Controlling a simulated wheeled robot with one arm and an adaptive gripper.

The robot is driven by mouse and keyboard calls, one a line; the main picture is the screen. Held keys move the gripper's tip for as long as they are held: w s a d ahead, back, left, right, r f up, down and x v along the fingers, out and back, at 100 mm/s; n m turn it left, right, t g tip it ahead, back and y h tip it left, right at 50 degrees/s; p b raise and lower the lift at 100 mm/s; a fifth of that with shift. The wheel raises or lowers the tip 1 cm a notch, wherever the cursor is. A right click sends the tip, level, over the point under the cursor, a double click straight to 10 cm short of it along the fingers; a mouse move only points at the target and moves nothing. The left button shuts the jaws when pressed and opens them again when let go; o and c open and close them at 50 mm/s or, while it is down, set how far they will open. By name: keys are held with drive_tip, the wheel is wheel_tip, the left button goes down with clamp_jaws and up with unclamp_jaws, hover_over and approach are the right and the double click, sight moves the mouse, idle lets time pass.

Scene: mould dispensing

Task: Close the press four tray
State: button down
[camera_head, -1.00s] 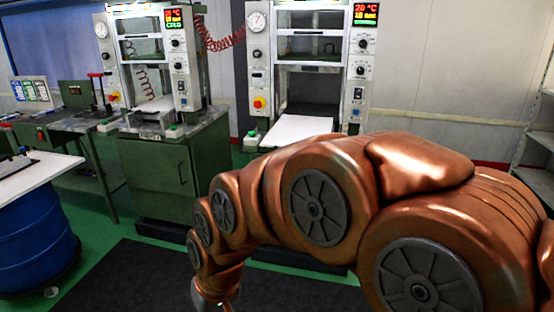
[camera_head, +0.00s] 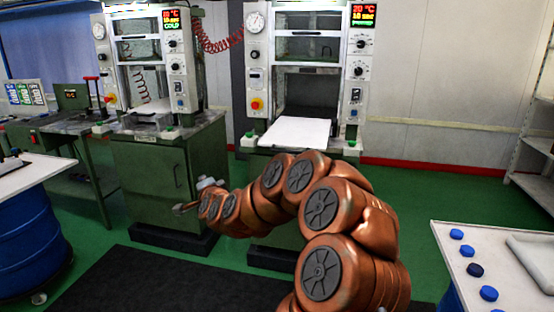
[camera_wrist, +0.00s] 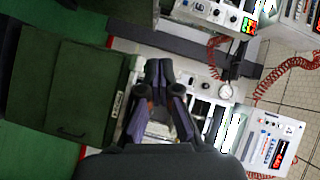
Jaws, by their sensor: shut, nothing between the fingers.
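A white tray (camera_head: 296,132) sticks out of the front of the right-hand press (camera_head: 257,66), flat and level with the top of its base. I cannot read a number on this press. My gripper (camera_head: 180,209) is in front of the green cabinets, left of and below the white tray and apart from it. In the wrist view my gripper (camera_wrist: 159,68) has its fingers together with nothing between them, above a green cabinet and press parts. The white tray cannot be picked out for certain in the wrist view.
A second press (camera_head: 176,60) stands to the left on a green cabinet (camera_head: 160,180). A white table (camera_head: 455,275) with several blue discs is at the lower right. A blue drum (camera_head: 35,240) is at the left. Open green floor lies right of the presses.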

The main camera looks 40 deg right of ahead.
drive_tip(key=d+f+m+h, duration=0.2)
drive_tip(key=d+m+h, duration=0.25)
drive_tip(key=d, duration=0.45)
drive_tip(key=m+g+h+b, duration=0.2)
drive_tip(key=m+g+h, duration=0.2)
drive_tip(key=m+h, duration=0.25)
approach(280, 151)
drive_tip(key=shift+p+x, duration=1.65)
drive_tip(key=shift+x, duration=1.75)
drive_tip(key=shift+w, duration=0.15)
drive_tip(key=shift+d, duration=0.1)
